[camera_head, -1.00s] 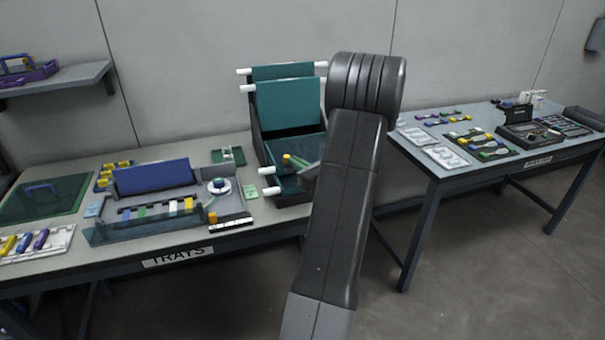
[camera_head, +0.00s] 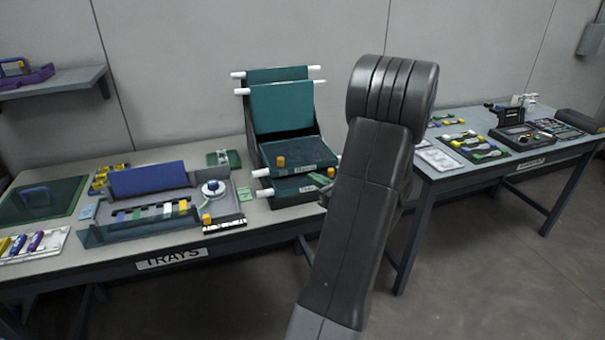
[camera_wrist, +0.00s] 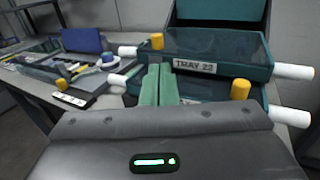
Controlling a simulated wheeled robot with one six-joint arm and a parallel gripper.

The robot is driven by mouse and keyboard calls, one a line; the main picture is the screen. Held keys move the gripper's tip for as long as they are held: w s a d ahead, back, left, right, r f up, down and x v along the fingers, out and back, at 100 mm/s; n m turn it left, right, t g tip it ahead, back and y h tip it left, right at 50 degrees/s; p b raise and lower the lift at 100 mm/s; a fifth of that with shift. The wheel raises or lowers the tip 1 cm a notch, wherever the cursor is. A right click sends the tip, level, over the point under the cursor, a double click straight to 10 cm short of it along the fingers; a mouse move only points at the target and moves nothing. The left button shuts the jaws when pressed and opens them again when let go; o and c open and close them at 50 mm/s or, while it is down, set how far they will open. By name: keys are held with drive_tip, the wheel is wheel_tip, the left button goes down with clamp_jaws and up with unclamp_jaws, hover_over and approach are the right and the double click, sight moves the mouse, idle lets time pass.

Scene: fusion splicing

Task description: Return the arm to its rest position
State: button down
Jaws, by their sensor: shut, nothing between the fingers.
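My gripper shows in the wrist view (camera_wrist: 158,84), its two green fingers together with nothing between them. It points toward the front of a teal tray stack (camera_wrist: 215,45), whose upper tray carries a label reading TRAY 22. I cannot tell whether the fingertips touch the tray. In the head view my dark arm hides most of the gripper, and a green finger tip (camera_head: 318,178) shows at the stack's front right. The tray stack (camera_head: 285,105) stands on the TRAYS table with two panels raised at the back.
The TRAYS table (camera_head: 110,257) also holds a blue-lidded box (camera_head: 152,178), a white spool (camera_head: 213,188) and a green mat (camera_head: 42,198). A second table (camera_head: 470,170) with tools and a splicer (camera_head: 522,137) stands right. Floor between the tables is clear.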

sight(283, 162)
drive_tip(key=v, duration=0.3)
drive_tip(key=shift+s+d, duration=0.2)
drive_tip(key=shift+s, duration=0.05)
drive_tip(key=p+x, duration=0.1)
drive_tip(key=x, duration=1.2)
drive_tip(key=shift+w+a, duration=0.25)
drive_tip(key=shift+w, duration=0.05)
drive_tip(key=shift+s+a, duration=0.1)
drive_tip(key=shift+s, duration=0.05)
